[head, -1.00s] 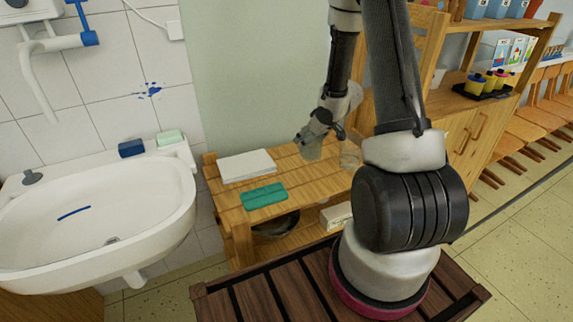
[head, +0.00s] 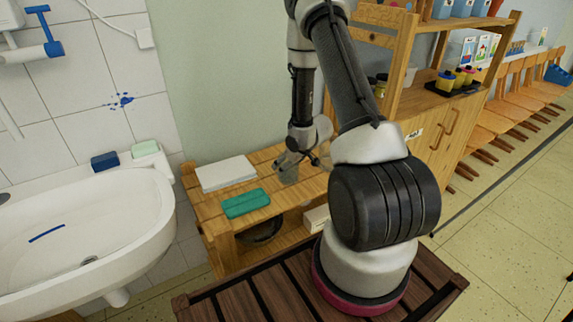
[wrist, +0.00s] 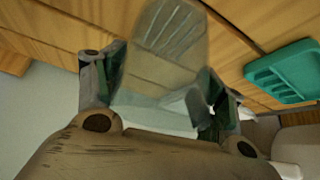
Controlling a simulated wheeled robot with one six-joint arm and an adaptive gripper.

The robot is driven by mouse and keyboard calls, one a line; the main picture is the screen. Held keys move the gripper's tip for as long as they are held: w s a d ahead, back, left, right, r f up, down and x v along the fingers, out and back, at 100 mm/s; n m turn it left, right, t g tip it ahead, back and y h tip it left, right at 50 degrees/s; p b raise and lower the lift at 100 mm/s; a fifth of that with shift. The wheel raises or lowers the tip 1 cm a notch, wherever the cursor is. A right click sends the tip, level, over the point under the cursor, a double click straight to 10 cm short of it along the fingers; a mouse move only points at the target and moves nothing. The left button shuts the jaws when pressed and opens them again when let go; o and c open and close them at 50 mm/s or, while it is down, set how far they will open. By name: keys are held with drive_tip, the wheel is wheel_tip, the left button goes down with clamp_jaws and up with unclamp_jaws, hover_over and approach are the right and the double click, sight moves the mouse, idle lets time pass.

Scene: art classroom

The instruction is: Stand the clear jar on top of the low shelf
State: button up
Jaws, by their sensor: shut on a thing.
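The clear jar (head: 288,173) is held in my gripper (head: 298,158) over the low shelf (head: 278,205), right of the teal tray-like item. In the wrist view the clear jar (wrist: 165,45) lies between the two fingers of my gripper (wrist: 162,85), which are shut on it. The shelf's wooden slats show through and around the jar. I cannot tell whether the jar's base touches the shelf top.
A white paper stack (head: 226,173) and a teal item (head: 246,203) lie on the shelf top, left of the jar. A dark bowl (head: 260,230) and a pale box (head: 316,218) are below. A sink (head: 150,215) stands left, a wooden cabinet (head: 432,142) right.

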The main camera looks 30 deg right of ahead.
drive_tip(key=shift+f, duration=0.1)
drive_tip(key=o, duration=1.4)
drive_tip(key=s+d+r+m+h, duration=0.1)
drive_tip(key=s+r, duration=0.4)
drive_tip(key=r, duration=0.6)
drive_tip(key=s+r+h, duration=0.2)
drive_tip(key=s+r, duration=0.2)
drive_tip(key=r, duration=0.6)
drive_tip(key=s+d+r+m+h, duration=0.1)
drive_tip(key=s+r, duration=0.4)
drive_tip(key=r, duration=0.6)
drive_tip(key=s+a+r, duration=0.2)
drive_tip(key=s+a, duration=0.1)
drive_tip(key=s, duration=0.2)
drive_tip(key=s+a+r+g+y, duration=0.1)
drive_tip(key=s+a+r, duration=0.2)
drive_tip(key=s, duration=0.3)
drive_tip(key=s+a+r+m+g+y, duration=0.1)
drive_tip(key=s+a+r, duration=0.1)
drive_tip(key=s, duration=0.4)
drive_tip(key=shift+s+a+r, duration=0.25)
drive_tip(key=shift+a+r, duration=0.15)
drive_tip(key=shift+a, duration=0.05)
